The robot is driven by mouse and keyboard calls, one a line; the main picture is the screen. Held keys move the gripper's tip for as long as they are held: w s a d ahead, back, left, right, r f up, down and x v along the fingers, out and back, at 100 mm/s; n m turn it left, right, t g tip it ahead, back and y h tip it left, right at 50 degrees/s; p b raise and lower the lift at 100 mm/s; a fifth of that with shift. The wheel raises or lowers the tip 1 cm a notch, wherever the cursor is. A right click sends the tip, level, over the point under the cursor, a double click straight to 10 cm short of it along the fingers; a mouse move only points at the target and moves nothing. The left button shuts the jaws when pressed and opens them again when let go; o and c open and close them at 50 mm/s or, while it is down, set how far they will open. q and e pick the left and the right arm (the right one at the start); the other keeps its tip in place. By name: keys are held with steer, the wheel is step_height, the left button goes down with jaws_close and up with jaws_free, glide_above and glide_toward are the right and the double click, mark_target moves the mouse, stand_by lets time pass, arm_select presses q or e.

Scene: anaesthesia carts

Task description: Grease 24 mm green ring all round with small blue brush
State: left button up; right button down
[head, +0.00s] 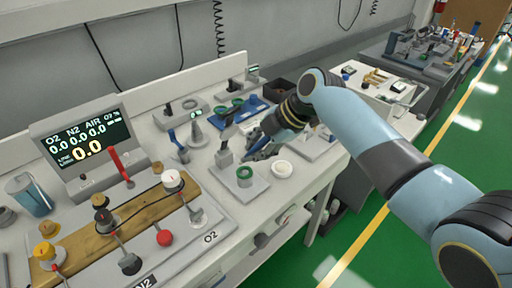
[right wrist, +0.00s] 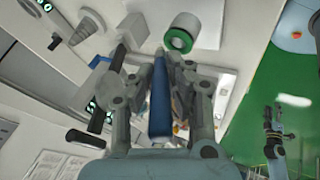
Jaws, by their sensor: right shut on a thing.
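The green ring (head: 244,172) sits around a pale post on a small grey plate near the bench's front. In the right wrist view the green ring (right wrist: 178,40) shows at the top, round the white post's end. My right gripper (head: 262,148) is shut on the small blue brush. The blue handle (right wrist: 160,100) runs between its fingers in the right wrist view. In the head view the gripper is behind and right of the ring, apart from it. The bristles are hard to make out. A grey shape (right wrist: 272,130) over the green floor looks like my left gripper; its jaws are unclear.
A white round dish (head: 282,170) lies right of the ring's plate. A blue tray (head: 258,112) with green rings is behind. A grey block (head: 224,158) stands left of the ring. The gas panel (head: 150,225) with knobs and levers fills the left front.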

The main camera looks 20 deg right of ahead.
steer(key=shift+f, duration=0.25)
steer(key=shift+f+b, duration=0.35)
steer(key=shift+f, duration=0.05)
stand_by(1.2)
step_height(320, 180, up, 7)
steer(key=p, duration=0.6)
steer(key=shift+r, duration=0.1)
steer(key=shift+f, duration=0.2)
stand_by(0.3)
steer(key=shift+d+f+b, duration=0.2)
steer(key=shift+f+b, duration=0.9)
steer(key=shift+f, duration=0.25)
steer(key=shift+d+f+b, duration=0.2)
steer(key=shift+f+b, duration=0.9)
steer(key=shift+f, duration=0.2)
steer(key=shift+s+f+b, duration=0.1)
steer(key=shift+f+b, duration=0.4)
steer(key=shift+f, duration=0.25)
